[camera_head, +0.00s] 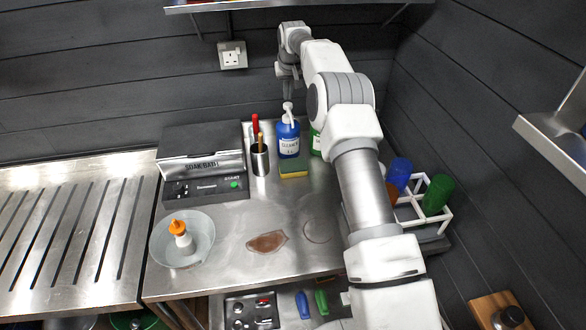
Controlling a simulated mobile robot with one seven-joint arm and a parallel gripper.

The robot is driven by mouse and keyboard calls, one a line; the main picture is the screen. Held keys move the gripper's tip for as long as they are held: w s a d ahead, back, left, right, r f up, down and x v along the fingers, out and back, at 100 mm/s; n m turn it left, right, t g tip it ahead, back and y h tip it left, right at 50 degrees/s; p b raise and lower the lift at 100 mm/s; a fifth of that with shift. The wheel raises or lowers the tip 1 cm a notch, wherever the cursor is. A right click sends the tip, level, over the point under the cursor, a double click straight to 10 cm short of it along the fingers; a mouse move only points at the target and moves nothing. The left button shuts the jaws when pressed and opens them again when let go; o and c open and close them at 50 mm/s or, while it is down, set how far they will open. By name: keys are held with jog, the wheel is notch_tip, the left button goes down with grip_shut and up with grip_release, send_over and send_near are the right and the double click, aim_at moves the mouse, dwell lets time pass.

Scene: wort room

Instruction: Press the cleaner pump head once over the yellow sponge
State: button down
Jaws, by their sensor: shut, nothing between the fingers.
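The cleaner bottle (288,141) is blue with a white label and stands upright at the back of the steel counter. Its white pump head (288,111) is on top. The yellow sponge (293,170), with a green edge, lies on the counter just in front of the bottle. My gripper (288,97) is shut and empty, pointing down right above the pump head. Its tips are small in this view, so I cannot tell whether they touch the pump head.
A green bottle (315,140) stands close right of the cleaner, partly hidden by my arm. A dark cup (260,160) with red and yellow handles stands left. The soak bath (203,178) is further left. A bowl (160,250) holds an orange-capped bottle. A white rack (408,212) is right.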

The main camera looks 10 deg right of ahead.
aim_at(288, 104)
dwell(0.4)
jog(key=shift+f+b, duration=0.95)
jog(key=shift+f, duration=0.95)
jog(key=shift+r+p, duration=1.65)
jog(key=shift+r, duration=0.1)
notch_tip(288, 104, up, 5)
jog(key=p, duration=0.4)
jog(key=shift+f, duration=0.2)
jog(key=shift+r, duration=0.75)
jog(key=shift+r, duration=0.1)
